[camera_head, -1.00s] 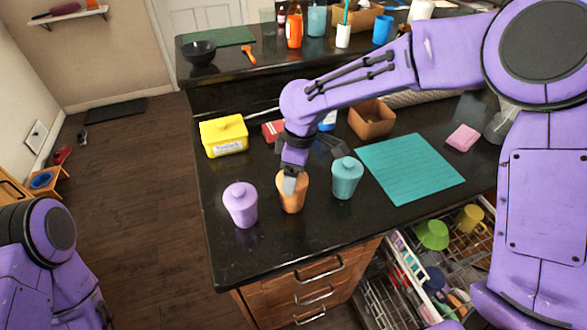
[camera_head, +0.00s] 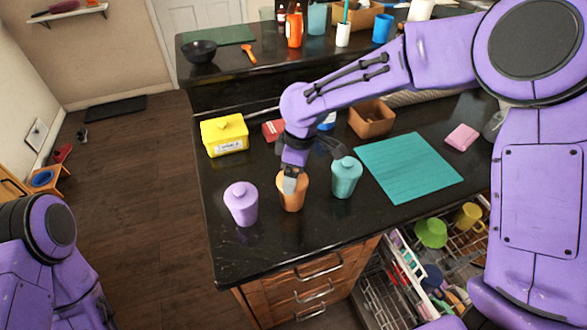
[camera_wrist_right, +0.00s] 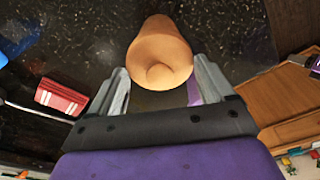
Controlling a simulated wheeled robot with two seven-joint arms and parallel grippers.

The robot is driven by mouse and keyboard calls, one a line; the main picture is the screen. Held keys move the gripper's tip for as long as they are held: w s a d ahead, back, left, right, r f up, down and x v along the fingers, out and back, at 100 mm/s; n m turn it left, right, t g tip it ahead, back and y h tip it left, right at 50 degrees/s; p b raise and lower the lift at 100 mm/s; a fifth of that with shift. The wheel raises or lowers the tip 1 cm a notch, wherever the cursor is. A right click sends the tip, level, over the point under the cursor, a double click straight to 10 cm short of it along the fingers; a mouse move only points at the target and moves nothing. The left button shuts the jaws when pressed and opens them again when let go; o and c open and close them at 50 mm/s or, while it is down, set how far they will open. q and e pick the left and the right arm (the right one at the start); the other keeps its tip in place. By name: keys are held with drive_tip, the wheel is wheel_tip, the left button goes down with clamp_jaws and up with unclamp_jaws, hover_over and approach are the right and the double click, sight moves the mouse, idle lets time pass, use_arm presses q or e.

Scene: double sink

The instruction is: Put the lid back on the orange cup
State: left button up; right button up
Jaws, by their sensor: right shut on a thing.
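The orange cup (camera_head: 291,201) stands upright on the dark counter between a lilac lidded cup (camera_head: 241,204) and a teal lidded cup (camera_head: 346,177). My right gripper (camera_head: 291,181) is at its top, pointing down and hiding part of it. In the right wrist view, the orange lid (camera_wrist_right: 160,76) with its round knob lies between the two grey fingers, with the cup (camera_wrist_right: 160,40) beyond it. The gripper is shut on the lid. The lid appears to be on the cup, but I cannot tell whether it sits flush. My left gripper is out of view.
A yellow lidded box (camera_head: 225,136), a red packet (camera_head: 274,130) and a brown open box (camera_head: 370,118) stand behind the cups. A teal mat (camera_head: 410,167) lies to the right. An open dish rack (camera_head: 385,290) is below the counter. The counter's front left is clear.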

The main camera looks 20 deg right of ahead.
idle(0.4)
drive_tip(key=o, duration=0.9)
wheel_tip(320, 180, up, 5)
drive_tip(key=p, duration=0.6)
drive_tip(key=shift+r, duration=1.05)
clamp_jaws()
